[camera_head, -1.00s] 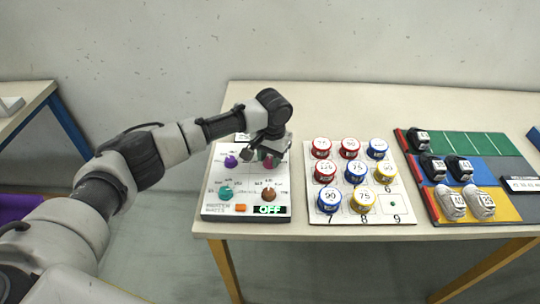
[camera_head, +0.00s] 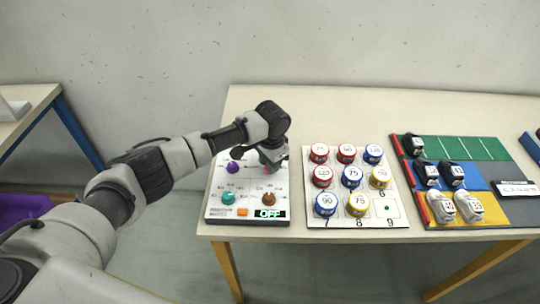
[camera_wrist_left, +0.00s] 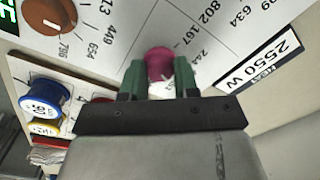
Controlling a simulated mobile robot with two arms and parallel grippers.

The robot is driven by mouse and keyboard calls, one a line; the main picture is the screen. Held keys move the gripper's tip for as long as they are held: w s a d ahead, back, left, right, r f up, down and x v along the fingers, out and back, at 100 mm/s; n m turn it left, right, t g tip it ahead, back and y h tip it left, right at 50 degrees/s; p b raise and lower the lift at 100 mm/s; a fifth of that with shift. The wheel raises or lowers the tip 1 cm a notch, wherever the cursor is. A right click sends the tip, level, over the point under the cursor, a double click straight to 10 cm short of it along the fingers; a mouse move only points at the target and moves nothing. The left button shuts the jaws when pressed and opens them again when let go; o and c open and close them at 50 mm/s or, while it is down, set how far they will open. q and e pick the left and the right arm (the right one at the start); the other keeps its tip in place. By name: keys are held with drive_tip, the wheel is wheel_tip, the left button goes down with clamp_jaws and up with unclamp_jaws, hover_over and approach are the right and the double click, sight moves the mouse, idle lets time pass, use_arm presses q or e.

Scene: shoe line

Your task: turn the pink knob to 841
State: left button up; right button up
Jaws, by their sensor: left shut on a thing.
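The pink knob (camera_wrist_left: 159,64) sits on the white control panel (camera_wrist_left: 120,30) and shows between the green fingertips of my left gripper (camera_wrist_left: 160,78) in the left wrist view. The gripper is shut on the knob. In the head view my left gripper (camera_head: 272,160) is over the panel's upper right and mostly hides the knob. Printed numbers such as 802, 167 and 244 surround the knob; 841 is not readable here. My right gripper is not in view.
A board of colored tins (camera_head: 352,175) and a shoe rack (camera_head: 470,205) stand to the right.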

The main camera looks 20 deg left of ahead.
use_arm(q)
drive_tip(key=m+p, duration=0.1)
drive_tip(key=m, duration=0.2)
drive_tip(key=shift+r+p, duration=0.15)
drive_tip(key=shift+p, duration=0.15)
drive_tip(key=m+p, duration=0.1)
drive_tip(key=m, duration=0.1)
drive_tip(key=shift+m, duration=0.3)
drive_tip(key=m, duration=0.2)
drive_tip(key=shift+m+p, duration=0.3)
drive_tip(key=shift+m+h, duration=0.3)
drive_tip(key=shift+m, duration=1.1)
drive_tip(key=o, duration=0.9)
drive_tip(key=shift+o, duration=0.2)
wheel_tip(320, 180, up, 11)
drive_tip(key=shift+s+f+b, duration=0.2)
drive_tip(key=shift+s+b, duration=0.05)
drive_tip(key=shift+b, duration=0.1)
